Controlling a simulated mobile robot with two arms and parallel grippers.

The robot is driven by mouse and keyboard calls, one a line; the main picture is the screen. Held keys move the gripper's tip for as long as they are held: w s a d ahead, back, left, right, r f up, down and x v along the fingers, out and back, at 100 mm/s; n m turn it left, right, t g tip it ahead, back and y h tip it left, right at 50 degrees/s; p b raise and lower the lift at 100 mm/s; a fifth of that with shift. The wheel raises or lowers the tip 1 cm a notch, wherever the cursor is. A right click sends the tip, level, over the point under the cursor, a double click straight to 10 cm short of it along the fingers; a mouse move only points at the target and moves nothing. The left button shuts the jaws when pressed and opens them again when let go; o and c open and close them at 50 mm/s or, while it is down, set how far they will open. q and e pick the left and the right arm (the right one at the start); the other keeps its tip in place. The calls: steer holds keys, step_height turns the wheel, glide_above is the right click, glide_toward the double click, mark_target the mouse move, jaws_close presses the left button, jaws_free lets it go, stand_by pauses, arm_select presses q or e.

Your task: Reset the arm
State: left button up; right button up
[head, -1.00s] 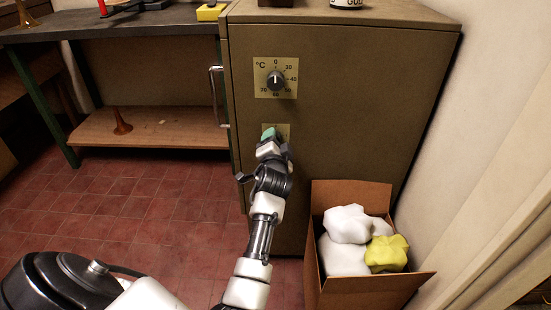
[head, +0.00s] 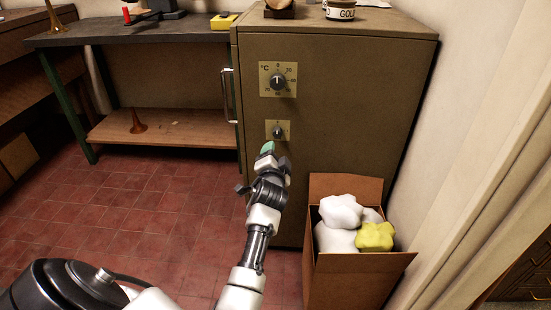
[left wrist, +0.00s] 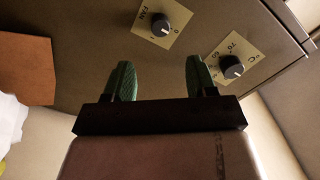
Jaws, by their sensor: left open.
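My left arm reaches up from the bottom of the head view toward the front of a brown cabinet (head: 340,110). My left gripper (head: 268,147) is just below the lower knob (head: 278,132) and apart from it. In the left wrist view its two green fingers (left wrist: 158,82) are spread with nothing between them. The lower knob, marked FAN, shows beyond them in the left wrist view (left wrist: 157,24). The upper °C knob (head: 278,82) is also in the left wrist view (left wrist: 231,67). My right gripper is in neither view.
An open cardboard box (head: 345,285) with white and yellow lumps stands on the floor at the cabinet's right front. The red tiled floor (head: 130,200) is clear.

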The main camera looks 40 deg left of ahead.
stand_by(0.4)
